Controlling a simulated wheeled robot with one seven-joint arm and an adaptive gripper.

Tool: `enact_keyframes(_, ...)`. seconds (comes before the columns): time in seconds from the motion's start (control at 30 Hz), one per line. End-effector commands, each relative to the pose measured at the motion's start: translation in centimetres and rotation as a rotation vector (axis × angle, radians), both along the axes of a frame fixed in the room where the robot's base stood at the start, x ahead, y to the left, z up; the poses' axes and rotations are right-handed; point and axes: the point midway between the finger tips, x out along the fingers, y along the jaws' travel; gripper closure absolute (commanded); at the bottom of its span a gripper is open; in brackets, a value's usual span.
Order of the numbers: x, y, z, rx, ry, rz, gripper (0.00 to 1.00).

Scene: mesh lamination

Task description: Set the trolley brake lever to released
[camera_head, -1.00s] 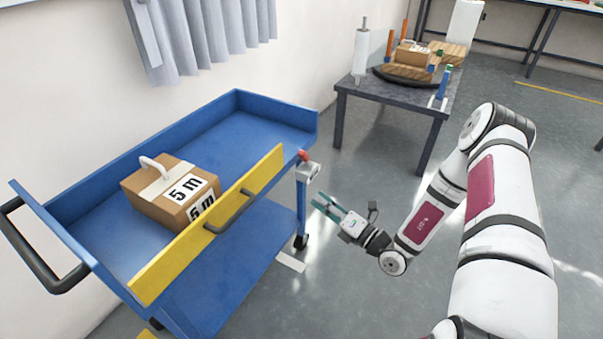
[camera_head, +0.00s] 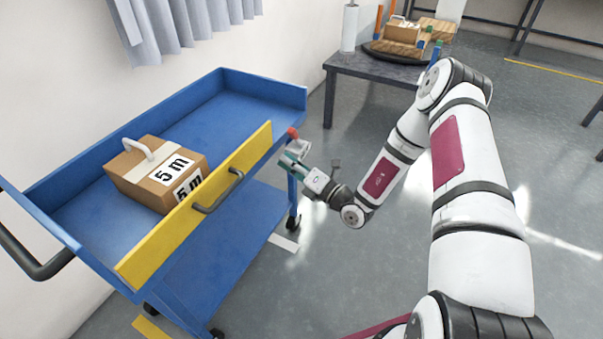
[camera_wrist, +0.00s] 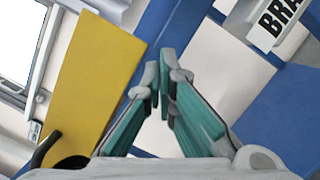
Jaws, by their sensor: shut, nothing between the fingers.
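The blue trolley (camera_head: 228,140) stands at the left with its yellow front panel (camera_head: 200,210). The brake lever's red knob (camera_head: 293,132) shows at the trolley's right front corner, above a pale bracket (camera_head: 301,146). In the wrist view a white block with black letters "BRA" (camera_wrist: 277,20) is at the upper right, cut off by the frame. My gripper (camera_head: 287,161) is shut and empty, just below the bracket and beside the corner leg. Its teal fingers (camera_wrist: 163,78) also show in the wrist view. I cannot tell whether they touch the trolley. The lever's position is unclear.
A cardboard box (camera_head: 157,175) marked "5 m" with a white handle sits on the trolley's top tray. A black handle (camera_head: 218,192) juts from the yellow panel near my gripper. A dark table (camera_head: 375,66) stands behind. Open floor lies to the right.

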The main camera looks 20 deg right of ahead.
Motion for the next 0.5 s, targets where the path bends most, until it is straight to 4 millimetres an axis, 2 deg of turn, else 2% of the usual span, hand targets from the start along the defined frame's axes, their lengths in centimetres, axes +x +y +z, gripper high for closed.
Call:
enact_keyframes(0.03,0.8,0.6,0.0,-0.002,-0.003,0.003,1.0)
enact_keyframes(0.2,2.3,-1.1,1.3,-0.002,-0.004,-0.002,1.0)
enact_keyframes(0.5,3.2,-2.0,2.1,-0.001,-0.001,0.0,1.0)
